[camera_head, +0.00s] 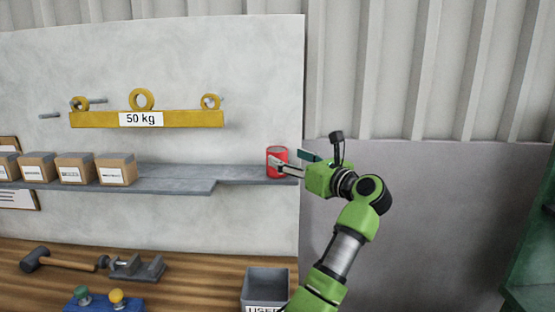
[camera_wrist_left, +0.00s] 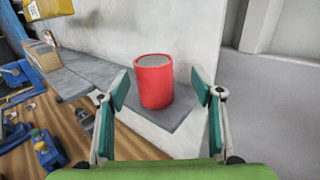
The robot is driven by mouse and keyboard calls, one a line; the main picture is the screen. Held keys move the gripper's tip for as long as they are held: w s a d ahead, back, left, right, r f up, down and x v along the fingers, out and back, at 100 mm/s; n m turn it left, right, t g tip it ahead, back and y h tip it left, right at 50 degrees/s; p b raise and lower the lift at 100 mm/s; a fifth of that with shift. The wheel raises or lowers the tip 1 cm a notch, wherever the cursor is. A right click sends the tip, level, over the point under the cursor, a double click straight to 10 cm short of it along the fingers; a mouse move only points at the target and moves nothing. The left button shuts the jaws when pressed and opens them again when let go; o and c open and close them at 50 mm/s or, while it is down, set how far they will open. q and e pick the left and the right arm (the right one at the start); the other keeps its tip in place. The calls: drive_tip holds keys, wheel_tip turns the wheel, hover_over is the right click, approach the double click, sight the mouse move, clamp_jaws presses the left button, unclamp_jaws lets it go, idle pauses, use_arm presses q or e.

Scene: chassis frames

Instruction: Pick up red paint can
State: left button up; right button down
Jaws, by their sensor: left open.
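The red paint can (camera_head: 276,152) stands upright on the right end of the grey wall shelf (camera_head: 180,177). It also shows in the left wrist view (camera_wrist_left: 154,85), with a grey top. My left gripper (camera_head: 291,161) is at the can's right side in the head view, with one finger overlapping the can's lower front. In the wrist view, its open fingers (camera_wrist_left: 161,90) stand to either side of the can with gaps, and the can appears just beyond or between the tips; the exact depth is hard to tell. My right gripper is not in view.
Several cardboard boxes (camera_head: 116,170) stand on the shelf's left part. A yellow 50 kg bar (camera_head: 90,119) hangs above. Below, a wooden bench (camera_head: 190,275) holds a mallet (camera_head: 68,263), a vise (camera_head: 137,268) and a grey bin (camera_head: 266,282). The shelf just left of the can is clear.

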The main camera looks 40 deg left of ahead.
sight(277, 154)
use_arm(q)
drive_tip(key=a+p, duration=0.1)
drive_tip(key=a, duration=0.2)
drive_tip(key=a+p, duration=0.1)
drive_tip(key=shift+s+a+r+p, duration=0.1)
drive_tip(key=shift+a+r+p, duration=0.15)
drive_tip(key=shift+a+p, duration=0.1)
drive_tip(key=shift+w+a+f, duration=0.2)
drive_tip(key=shift+a, duration=0.15)
drive_tip(key=shift+d, duration=0.2)
drive_tip(key=c, duration=1.4)
